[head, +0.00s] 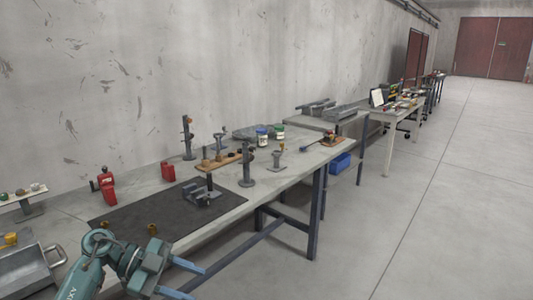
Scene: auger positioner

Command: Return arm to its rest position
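My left gripper (196,284) is at the bottom of the head view, at the end of my teal arm (97,246), which comes in from the lower left. Its two blue fingers are spread apart with only floor seen between them, so it is open and empty. It is in front of the near edge of the workbench, apart from the things on it. My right gripper is not in view. A grey fixture (203,195) with an upright dark post stands on a black mat (165,222) on the bench.
The workbench (232,208) carries grey stands (247,168), red items (106,187), a wooden rack (220,162) and jars (262,138). A metal tray (30,272) is at the lower left. A blue bin (340,163) sits below the bench. The floor (400,230) at right is clear.

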